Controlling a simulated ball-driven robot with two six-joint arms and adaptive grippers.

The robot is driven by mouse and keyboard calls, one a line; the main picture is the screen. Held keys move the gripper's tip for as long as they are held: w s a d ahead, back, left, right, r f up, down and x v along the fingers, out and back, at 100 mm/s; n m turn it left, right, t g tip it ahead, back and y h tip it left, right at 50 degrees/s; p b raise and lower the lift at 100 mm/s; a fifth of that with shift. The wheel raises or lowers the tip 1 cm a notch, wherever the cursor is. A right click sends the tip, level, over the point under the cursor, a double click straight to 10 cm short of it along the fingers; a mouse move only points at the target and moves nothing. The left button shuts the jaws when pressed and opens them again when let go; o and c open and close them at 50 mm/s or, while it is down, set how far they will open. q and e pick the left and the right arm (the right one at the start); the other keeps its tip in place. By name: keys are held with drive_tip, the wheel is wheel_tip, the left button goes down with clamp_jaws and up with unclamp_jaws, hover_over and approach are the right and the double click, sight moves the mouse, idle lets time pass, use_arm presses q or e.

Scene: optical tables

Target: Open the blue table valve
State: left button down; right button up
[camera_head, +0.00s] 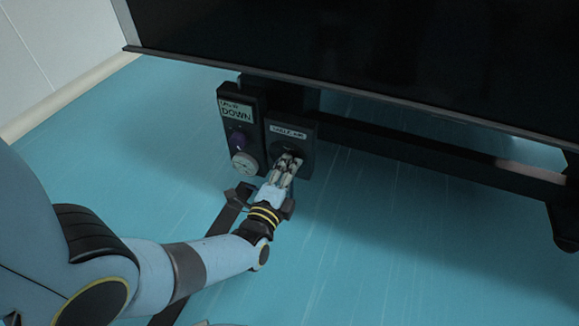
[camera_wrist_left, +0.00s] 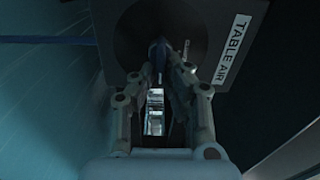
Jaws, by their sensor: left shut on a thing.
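The table air panel (camera_head: 308,150) is a dark box under the optical table, with a white label at its top. In the left wrist view its label (camera_wrist_left: 233,48) reads "TABLE AIR". The dark blue valve handle (camera_wrist_left: 157,52) stands out from the panel's round dark dial, between my fingertips. My left gripper (camera_head: 289,161) is shut on this handle; the left wrist view shows both fingers of the gripper (camera_wrist_left: 160,74) against its sides. In the head view the fingers hide the handle. How far the valve is turned cannot be told. My right gripper is not in view.
The dark tabletop (camera_head: 350,40) overhangs above. A dark crossbar (camera_head: 430,152) runs right. The blue floor (camera_head: 400,250) is clear at right.

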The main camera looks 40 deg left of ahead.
use_arm(q)
drive_tip(key=shift+f, duration=0.15)
drive_tip(key=shift+s, duration=0.1)
idle(0.3)
drive_tip(key=c, duration=1.4)
unclamp_jaws()
drive_tip(key=shift+c, duration=0.2)
drive_tip(key=v, duration=0.7)
drive_tip(key=shift+s, duration=0.2)
